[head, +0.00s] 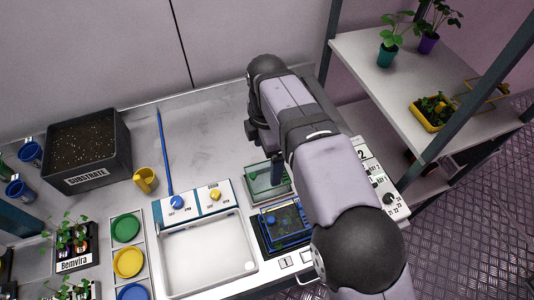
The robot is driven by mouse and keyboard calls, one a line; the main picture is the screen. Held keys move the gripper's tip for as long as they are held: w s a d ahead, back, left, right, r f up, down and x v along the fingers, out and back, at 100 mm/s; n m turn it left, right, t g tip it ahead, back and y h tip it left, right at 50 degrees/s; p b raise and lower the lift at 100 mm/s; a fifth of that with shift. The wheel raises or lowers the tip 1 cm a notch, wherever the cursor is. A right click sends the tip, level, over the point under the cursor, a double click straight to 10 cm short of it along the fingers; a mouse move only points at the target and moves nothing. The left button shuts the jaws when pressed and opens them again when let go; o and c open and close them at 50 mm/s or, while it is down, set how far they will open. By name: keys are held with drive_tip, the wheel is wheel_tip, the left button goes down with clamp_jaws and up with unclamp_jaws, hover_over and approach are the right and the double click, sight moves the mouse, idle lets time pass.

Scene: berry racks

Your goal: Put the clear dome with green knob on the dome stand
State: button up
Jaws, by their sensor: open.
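A clear, greenish see-through box (262,186), which looks like a clear dome, stands on the bench just left of my arm. I cannot make out a green knob on it; my arm hides its right side. In front of it is a blue-edged clear cover (285,222) with a blue knob and green plants inside, on a dark base. I cannot tell which surface is the dome stand. My gripper (281,174) points down by the greenish box, mostly hidden by my arm. Its jaws are open, and I see nothing held; contact with the box is unclear.
A white tray (168,290) and a panel with blue and yellow knobs (199,202) lie left. A yellow cup (145,180), a black substrate bin (122,155) and coloured discs stand further left. A numbered panel (389,210) is right of my arm. The back bench is mostly clear.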

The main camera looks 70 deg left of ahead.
drive_tip(key=shift+r, duration=0.9)
drive_tip(key=w+d+m, duration=0.8)
drive_tip(key=w+d, duration=0.3)
drive_tip(key=w, duration=0.2)
drive_tip(key=w+d+m, duration=0.8)
drive_tip(key=w+d, duration=0.3)
drive_tip(key=w, duration=0.3)
drive_tip(key=w+d+f+m, duration=0.2)
drive_tip(key=d+m, duration=0.7)
drive_tip(key=d, duration=0.9)
drive_tip(key=s+d+f+m, duration=0.2)
drive_tip(key=s+d+m, duration=0.2)
drive_tip(key=d, duration=0.3)
drive_tip(key=s+d+f+m, duration=0.2)
drive_tip(key=s+d+m, duration=0.3)
drive_tip(key=d+m, duration=0.2)
drive_tip(key=shift+s+d+f, duration=0.15)
drive_tip(key=shift+d+f, duration=0.05)
drive_tip(key=shift+d, duration=0.4)
